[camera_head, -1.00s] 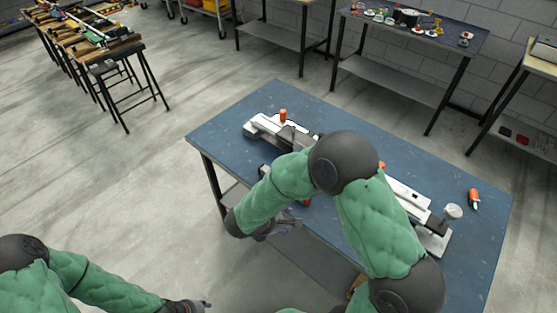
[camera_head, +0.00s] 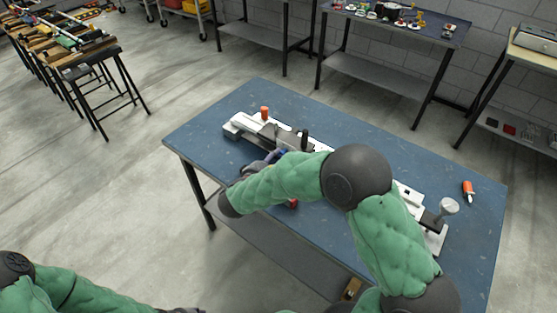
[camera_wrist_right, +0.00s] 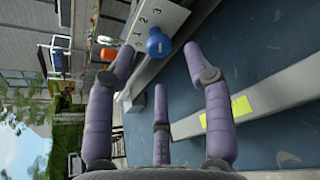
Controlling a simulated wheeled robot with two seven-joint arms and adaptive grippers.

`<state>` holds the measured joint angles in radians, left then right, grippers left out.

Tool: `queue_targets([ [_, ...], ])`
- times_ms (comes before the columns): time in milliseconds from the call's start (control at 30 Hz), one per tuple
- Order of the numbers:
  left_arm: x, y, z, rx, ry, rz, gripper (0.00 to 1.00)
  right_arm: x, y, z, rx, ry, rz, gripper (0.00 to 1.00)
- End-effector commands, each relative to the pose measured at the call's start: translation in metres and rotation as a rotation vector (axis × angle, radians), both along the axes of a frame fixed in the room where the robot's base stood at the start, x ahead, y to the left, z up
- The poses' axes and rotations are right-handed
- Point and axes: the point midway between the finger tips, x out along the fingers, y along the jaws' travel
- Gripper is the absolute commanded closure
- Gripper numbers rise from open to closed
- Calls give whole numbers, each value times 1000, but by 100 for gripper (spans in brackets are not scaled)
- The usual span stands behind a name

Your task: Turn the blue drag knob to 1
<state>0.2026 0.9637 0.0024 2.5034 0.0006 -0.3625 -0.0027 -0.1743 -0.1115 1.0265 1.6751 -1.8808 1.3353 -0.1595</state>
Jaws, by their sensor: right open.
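The blue drag knob (camera_wrist_right: 158,42) shows in the right wrist view, standing out from a white plate (camera_wrist_right: 172,16) marked with numbers, among them 1, 2 and 3. The knob is near the lower end of the number row; I cannot tell which number it marks. My right gripper (camera_wrist_right: 159,60) is open, with its fingers spread on both sides of the knob and none clearly touching it. In the head view my right gripper (camera_head: 266,160) is at the near side of the white device (camera_head: 240,124), and the blue knob cannot be made out. Only a bit of my left gripper (camera_head: 184,309) shows at the bottom edge.
The device lies along the blue table (camera_head: 375,145). It carries an orange knob (camera_head: 264,113), a black knob (camera_head: 304,140) and a silver knob (camera_head: 448,206). The table's far side is clear.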

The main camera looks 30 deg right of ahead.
Motion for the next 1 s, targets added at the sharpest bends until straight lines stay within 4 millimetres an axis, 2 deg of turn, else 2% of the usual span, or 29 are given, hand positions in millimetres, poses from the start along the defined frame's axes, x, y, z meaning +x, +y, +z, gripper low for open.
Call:
queue_targets([
  [67,0,0,-7,0,0,0,60,6,-11,-6,0,0,-4,48],
  [233,0,0,-12,0,0,0,60,16,-24,-11,0,-1,-2,48],
  [633,0,0,-13,0,0,0,60,20,-29,-12,0,1,1,48],
  [667,0,0,-13,0,0,0,60,20,-29,-12,0,1,1,53],
  [800,0,0,-13,0,0,0,60,20,-29,-12,0,1,1,93],
  [833,0,0,-13,0,0,0,60,20,-29,-12,0,1,1,100],
  [1000,0,0,-12,0,0,0,60,19,-28,-13,0,4,1,100],
])
